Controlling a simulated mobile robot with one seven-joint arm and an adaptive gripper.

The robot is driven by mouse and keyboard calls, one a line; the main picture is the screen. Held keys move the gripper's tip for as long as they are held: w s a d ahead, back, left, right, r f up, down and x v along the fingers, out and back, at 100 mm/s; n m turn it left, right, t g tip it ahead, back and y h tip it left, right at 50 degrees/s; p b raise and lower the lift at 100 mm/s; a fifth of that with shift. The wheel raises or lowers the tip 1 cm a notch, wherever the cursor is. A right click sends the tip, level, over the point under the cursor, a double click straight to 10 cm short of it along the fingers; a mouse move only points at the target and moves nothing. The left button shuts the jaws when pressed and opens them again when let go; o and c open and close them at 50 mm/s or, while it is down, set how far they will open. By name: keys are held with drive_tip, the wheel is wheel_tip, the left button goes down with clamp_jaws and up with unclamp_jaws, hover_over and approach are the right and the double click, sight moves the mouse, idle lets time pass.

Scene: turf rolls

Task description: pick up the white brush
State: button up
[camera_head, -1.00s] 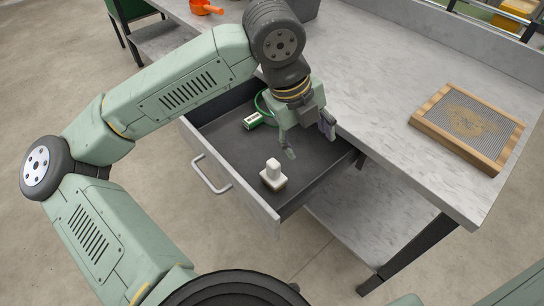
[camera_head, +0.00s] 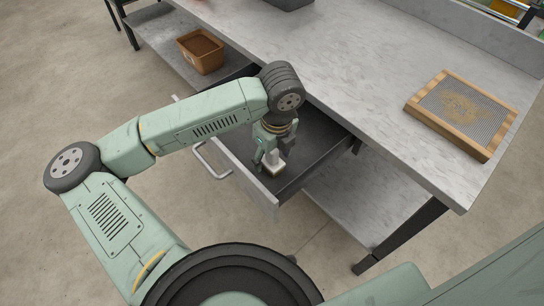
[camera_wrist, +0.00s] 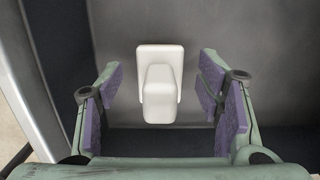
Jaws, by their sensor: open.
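The white brush (camera_head: 274,165) stands in the open drawer of the workbench, near the drawer's front. In the wrist view the white brush (camera_wrist: 159,84) shows its pale block base and its handle pointing toward the camera. My gripper (camera_head: 269,160) is down in the drawer at the brush. In the wrist view my gripper (camera_wrist: 162,95) is open, with a purple-padded finger on each side of the brush. Gaps show between the brush and the pads on both sides.
The dark drawer (camera_head: 311,150) has a front panel with a handle (camera_head: 211,160) close to my gripper. A wood-framed sieve (camera_head: 461,108) lies on the grey benchtop (camera_head: 375,85). A brown box (camera_head: 201,52) stands on the low shelf at the back left.

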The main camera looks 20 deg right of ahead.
drive_tip(key=shift+f, duration=0.35)
drive_tip(key=shift+c, duration=0.2)
drive_tip(key=c, duration=1.2)
